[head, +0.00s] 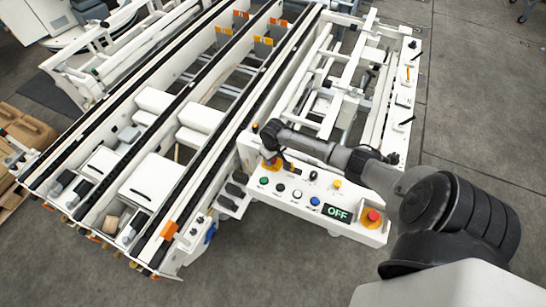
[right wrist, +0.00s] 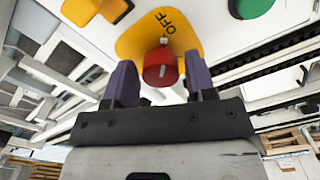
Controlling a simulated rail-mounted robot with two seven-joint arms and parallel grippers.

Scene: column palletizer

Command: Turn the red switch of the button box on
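In the right wrist view the red switch (right wrist: 160,70) is a round knob on a yellow plate (right wrist: 140,42). A white mark on the knob points toward the word OFF. My right gripper (right wrist: 160,88) is open, with one dark finger on each side of the knob and a visible gap to each. In the head view my right gripper (head: 270,160) covers most of the switch. My left gripper is not in view.
A green button (head: 264,181) and a blue button (head: 315,201) sit on the panel, with a red emergency button (head: 372,217) on yellow at its right end. A conveyor (head: 120,125) with white boxes lies to the left. Bare floor (head: 480,120) is at the right.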

